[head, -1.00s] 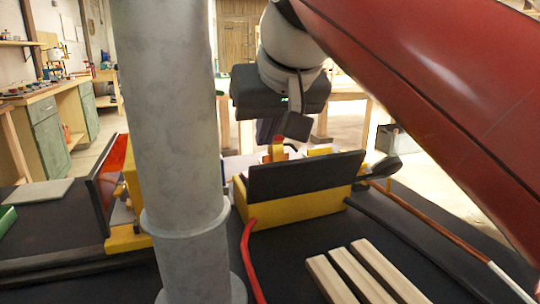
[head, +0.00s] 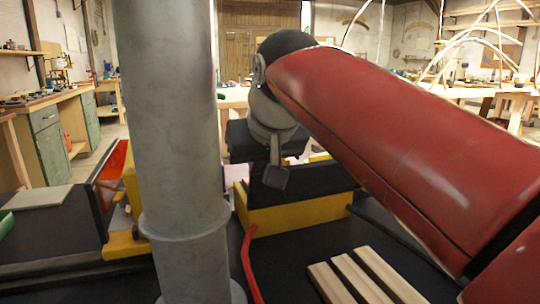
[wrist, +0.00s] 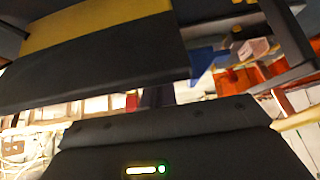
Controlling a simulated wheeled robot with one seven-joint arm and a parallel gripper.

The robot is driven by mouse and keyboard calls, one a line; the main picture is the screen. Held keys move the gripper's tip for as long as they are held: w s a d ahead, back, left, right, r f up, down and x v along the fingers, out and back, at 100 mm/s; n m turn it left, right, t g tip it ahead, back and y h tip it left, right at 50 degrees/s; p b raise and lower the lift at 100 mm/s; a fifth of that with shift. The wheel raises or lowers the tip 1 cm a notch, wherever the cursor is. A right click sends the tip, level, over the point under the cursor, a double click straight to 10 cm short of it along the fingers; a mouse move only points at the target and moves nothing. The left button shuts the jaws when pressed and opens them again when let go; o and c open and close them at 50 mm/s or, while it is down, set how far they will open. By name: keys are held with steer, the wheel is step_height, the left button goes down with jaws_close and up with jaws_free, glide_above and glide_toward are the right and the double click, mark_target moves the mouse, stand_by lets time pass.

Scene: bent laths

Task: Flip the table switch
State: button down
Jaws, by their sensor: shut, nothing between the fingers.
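I cannot pick out the table switch for sure in either view. A yellow machine base (head: 290,218) with an upright black panel (head: 312,188) stands on the dark table. My gripper (head: 238,142) is at the far side of this panel in the head view, its fingertips hidden. In the wrist view, the dark gripper body (wrist: 165,142) with a small green light fills the bottom. The panel (wrist: 95,65) with a yellow band is close at the top. My gripper is shut and holds nothing visible.
Several pale wooden laths (head: 355,275) lie at the table's front right. A red curved bar (head: 250,265) runs in front of the base. A grey column (head: 175,140) blocks part of the left. A second yellow piece (head: 125,243) with a dark upright plate stands behind it.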

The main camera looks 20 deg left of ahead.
steer(key=shift+w+a+f, duration=0.25)
steer(key=shift+w+f, duration=0.05)
steer(key=shift+f, duration=0.2)
